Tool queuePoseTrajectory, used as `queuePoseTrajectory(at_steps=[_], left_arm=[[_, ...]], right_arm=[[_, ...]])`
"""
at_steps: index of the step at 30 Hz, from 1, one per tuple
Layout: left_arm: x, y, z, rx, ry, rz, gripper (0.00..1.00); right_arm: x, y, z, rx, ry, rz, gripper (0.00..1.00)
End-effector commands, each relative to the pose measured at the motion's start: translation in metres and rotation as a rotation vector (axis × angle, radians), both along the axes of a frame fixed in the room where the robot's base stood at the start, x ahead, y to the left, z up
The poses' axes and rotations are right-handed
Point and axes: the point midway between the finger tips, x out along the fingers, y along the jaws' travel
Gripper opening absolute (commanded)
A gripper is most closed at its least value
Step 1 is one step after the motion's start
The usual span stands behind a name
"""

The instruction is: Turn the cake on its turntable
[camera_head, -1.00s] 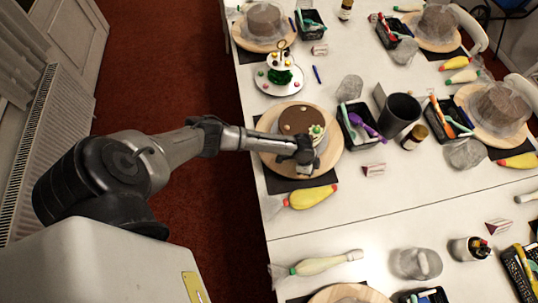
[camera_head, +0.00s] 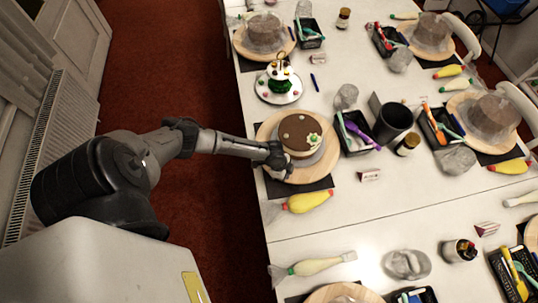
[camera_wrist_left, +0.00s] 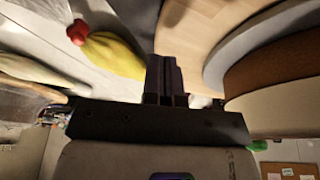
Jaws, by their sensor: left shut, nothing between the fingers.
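The cake (camera_head: 300,133) has a brown top with pale dots and a green-and-cream decoration on its right part. It stands on a round wooden turntable (camera_head: 318,168) near the table's left edge. My left gripper (camera_head: 281,166) is shut and empty, over the turntable's front-left part, close beside the cake. In the left wrist view the shut fingers (camera_wrist_left: 166,78) point toward the wooden disc (camera_wrist_left: 190,22). The cake's side (camera_wrist_left: 285,70) is to their right, with a gap visible. My right gripper is in neither view.
A yellow piping bag (camera_head: 305,202) lies just in front of the turntable. A small tiered stand (camera_head: 279,85) is behind it. A black tool tray (camera_head: 355,138) and a dark cup (camera_head: 394,122) stand right.

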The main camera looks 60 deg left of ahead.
Motion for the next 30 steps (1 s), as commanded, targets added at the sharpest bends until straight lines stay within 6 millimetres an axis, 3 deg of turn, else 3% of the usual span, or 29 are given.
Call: queuePoseTrajectory(at_steps=[5,18,30], left_arm=[[-0.008,0.009,-0.001,0.000,0.000,0.001,0.00],[-0.032,0.091,-0.004,0.002,0.001,0.001,0.00],[-0.034,0.101,0.000,0.000,-0.001,0.000,0.00]], right_arm=[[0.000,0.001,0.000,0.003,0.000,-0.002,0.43],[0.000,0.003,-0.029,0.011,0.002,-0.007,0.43],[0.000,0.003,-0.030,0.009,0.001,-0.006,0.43]])
